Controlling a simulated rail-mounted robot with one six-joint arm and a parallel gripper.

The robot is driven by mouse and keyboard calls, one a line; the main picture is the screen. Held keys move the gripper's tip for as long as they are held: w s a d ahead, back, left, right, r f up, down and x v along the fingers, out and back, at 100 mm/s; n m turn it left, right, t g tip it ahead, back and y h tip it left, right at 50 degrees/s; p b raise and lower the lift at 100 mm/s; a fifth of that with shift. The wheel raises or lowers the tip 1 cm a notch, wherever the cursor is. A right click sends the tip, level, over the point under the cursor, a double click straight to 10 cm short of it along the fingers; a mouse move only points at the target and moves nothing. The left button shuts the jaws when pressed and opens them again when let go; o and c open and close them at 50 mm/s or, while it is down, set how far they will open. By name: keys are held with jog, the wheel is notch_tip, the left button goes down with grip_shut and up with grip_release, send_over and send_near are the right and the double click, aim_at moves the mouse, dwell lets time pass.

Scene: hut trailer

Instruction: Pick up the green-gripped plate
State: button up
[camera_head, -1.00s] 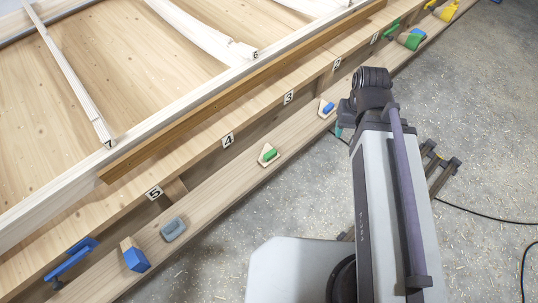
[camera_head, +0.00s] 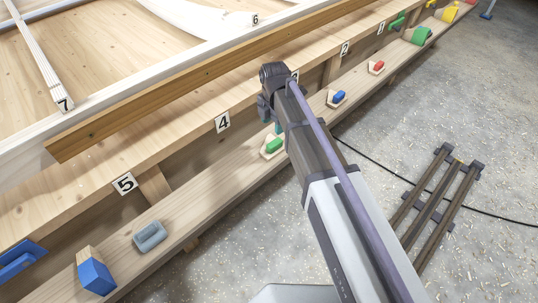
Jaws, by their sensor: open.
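The green-gripped plate (camera_head: 266,152) is a small pale wooden plate with a green grip on top. It lies on the lower wooden ledge, below the number 4 and 3 labels. My gripper (camera_head: 271,121) is just behind and above it in the camera view, with teal fingertips pointing down. The jaws are open and hold nothing that I can see. The fingers are partly hidden by my wrist, and I cannot tell the exact gap to the green grip.
A blue-gripped plate (camera_head: 337,98) and a red-gripped plate (camera_head: 376,67) lie farther along the ledge. A grey block (camera_head: 150,236) and a blue-and-wood block (camera_head: 95,275) lie nearer. A wooden beam (camera_head: 200,80) runs above. Dark rails (camera_head: 440,195) and a cable cross the floor.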

aim_at(274, 142)
jog(key=shift+d+f+n, duration=0.1)
jog(key=shift+f+n, duration=0.05)
jog(key=shift+n, duration=0.15)
jog(key=f+b, duration=1.1)
jog(key=shift+w+d, duration=0.1)
jog(key=shift+w, duration=0.15)
jog(key=shift+r, duration=0.25)
grip_shut()
